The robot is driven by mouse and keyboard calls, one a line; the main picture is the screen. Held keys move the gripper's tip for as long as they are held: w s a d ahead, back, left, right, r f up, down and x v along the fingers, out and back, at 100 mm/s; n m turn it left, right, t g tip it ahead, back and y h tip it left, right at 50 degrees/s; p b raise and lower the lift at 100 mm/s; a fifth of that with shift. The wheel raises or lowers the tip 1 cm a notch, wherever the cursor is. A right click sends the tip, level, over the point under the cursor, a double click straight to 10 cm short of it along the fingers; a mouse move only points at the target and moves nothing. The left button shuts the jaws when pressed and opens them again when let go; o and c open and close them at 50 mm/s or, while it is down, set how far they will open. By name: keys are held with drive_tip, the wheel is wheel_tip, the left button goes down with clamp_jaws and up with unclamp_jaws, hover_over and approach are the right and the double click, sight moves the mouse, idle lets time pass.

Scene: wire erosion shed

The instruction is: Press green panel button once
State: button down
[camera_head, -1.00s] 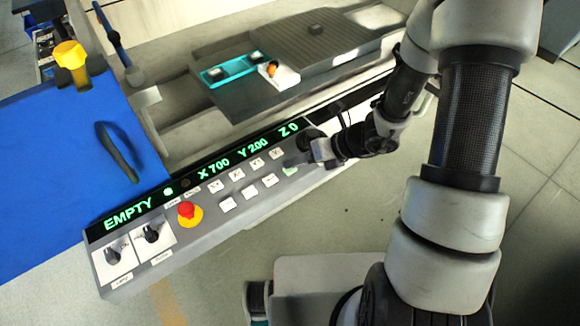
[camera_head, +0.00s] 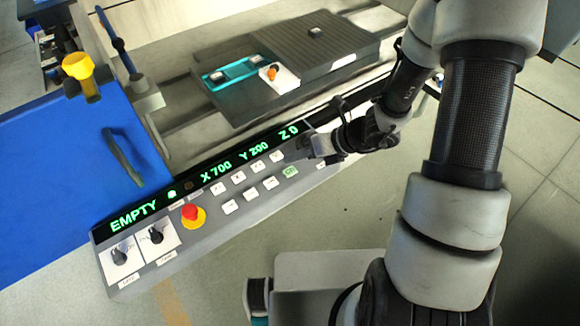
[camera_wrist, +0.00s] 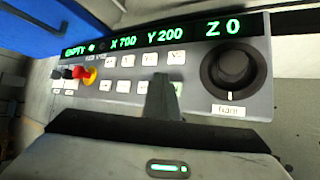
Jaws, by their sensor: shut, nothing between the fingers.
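The green panel button (camera_head: 290,171) is a small key at the right end of the lower key row on the grey control panel (camera_head: 240,215). In the head view it shows clear of my gripper (camera_head: 290,157), whose shut, empty fingertips are just above it in the picture, towards the display. In the wrist view my gripper (camera_wrist: 160,82) points at the panel and hides most of the green button (camera_wrist: 176,87), with only a little green showing at its right. I cannot tell whether the fingertips touch the panel.
A red emergency stop (camera_head: 191,213) on a yellow base and two black knobs sit left on the panel. The display (camera_head: 215,172) reads EMPTY, X 700, Y 200, Z 0. A large black dial (camera_wrist: 234,68) is right of my gripper. White keys surround the green one.

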sight(295, 172)
drive_tip(key=shift+r+p, duration=1.05)
drive_tip(key=shift+r, duration=0.55)
